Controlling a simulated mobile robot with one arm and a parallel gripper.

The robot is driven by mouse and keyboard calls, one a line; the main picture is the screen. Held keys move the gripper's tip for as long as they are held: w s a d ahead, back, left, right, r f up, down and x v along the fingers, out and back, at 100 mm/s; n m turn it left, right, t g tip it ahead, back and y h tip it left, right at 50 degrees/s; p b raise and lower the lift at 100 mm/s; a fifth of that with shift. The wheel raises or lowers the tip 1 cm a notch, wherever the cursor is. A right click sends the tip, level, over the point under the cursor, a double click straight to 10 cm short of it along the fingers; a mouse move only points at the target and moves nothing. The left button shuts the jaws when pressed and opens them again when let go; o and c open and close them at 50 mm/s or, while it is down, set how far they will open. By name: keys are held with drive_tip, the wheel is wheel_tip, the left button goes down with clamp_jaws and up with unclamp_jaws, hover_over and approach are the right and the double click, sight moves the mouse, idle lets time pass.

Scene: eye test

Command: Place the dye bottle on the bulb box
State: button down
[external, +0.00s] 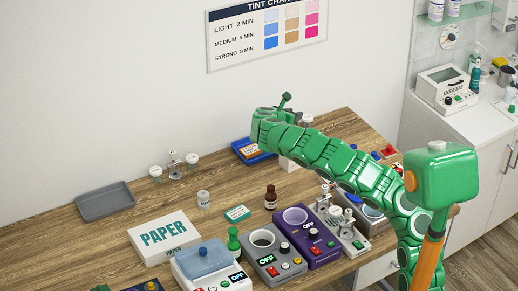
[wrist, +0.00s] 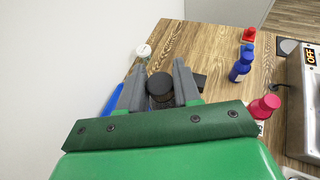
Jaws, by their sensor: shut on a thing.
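My gripper (wrist: 160,70) is shut on a dark round-topped thing (wrist: 160,86), which looks like a bottle with a black cap. Its lower part is mostly hidden by my gripper, and no label shows. In the external view my gripper end (external: 266,122) is at the back of the wooden table, close to the wall, and the held thing cannot be made out. A brown bottle with a dark cap (external: 271,198) stands on the table in front of my arm. I cannot identify the bulb box for sure; a plain white box (external: 288,164) shows partly behind my arm.
A blue tray (external: 245,148) lies beside my gripper. A white PAPER box (external: 152,248), a grey tray (external: 104,201) and several devices stand nearer the front. Blue (wrist: 240,66) and red (wrist: 263,107) bottles stand right in the wrist view. The table's left middle has free room.

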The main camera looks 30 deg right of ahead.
drive_tip(key=shift+w+f, duration=0.25)
drive_tip(key=shift+f, duration=1.6)
drive_tip(key=c, duration=0.8)
unclamp_jaws()
drive_tip(key=shift+f, duration=0.1)
drive_tip(key=v, duration=1.2)
drive_tip(key=shift+r, duration=0.25)
